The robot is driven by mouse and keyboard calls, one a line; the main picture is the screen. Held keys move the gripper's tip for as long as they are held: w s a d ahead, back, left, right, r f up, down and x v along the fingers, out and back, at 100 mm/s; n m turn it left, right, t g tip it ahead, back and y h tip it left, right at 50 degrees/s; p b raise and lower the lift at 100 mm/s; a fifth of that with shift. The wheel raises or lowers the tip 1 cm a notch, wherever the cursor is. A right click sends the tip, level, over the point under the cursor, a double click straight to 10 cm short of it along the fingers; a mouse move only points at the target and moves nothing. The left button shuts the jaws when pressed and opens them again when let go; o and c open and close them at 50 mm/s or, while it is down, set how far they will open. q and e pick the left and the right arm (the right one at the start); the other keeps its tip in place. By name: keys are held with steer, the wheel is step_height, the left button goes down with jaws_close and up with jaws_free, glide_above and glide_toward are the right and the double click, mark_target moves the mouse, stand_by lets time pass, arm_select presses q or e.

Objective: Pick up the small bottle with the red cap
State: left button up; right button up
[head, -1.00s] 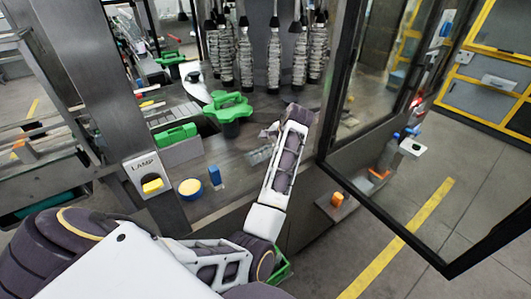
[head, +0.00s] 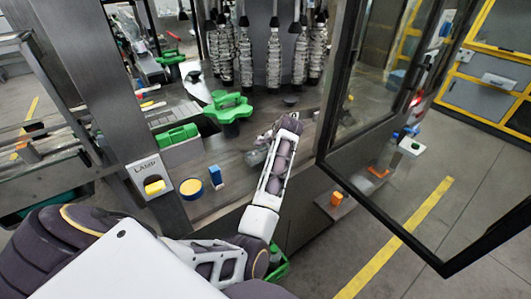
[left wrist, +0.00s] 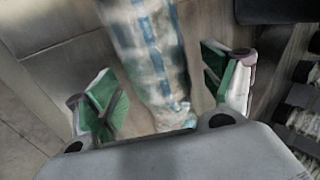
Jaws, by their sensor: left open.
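I cannot make out a bottle with a red cap for certain in either view. In the left wrist view a whitish, see-through object with blue bands (left wrist: 157,60) lies blurred between my fingers; no cap shows on it, and I cannot tell whether it is the bottle. My left gripper (left wrist: 160,100) is open, its green-padded fingers on either side of that object, with gaps between. My right gripper is not in view.
Wrapped spindles (head: 274,60) hang at the back. A glass door frame (head: 325,120) stands at right.

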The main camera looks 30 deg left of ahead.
mark_target(266, 148)
arm_select(q)
steer(key=c, duration=1.3)
steer(key=shift+c, duration=1)
steer(key=shift+r, duration=0.2)
step_height(266, 148, up, 8)
steer(key=shift+f+b, duration=0.1)
steer(key=shift+b, duration=0.7)
steer(key=shift+r, duration=0.95)
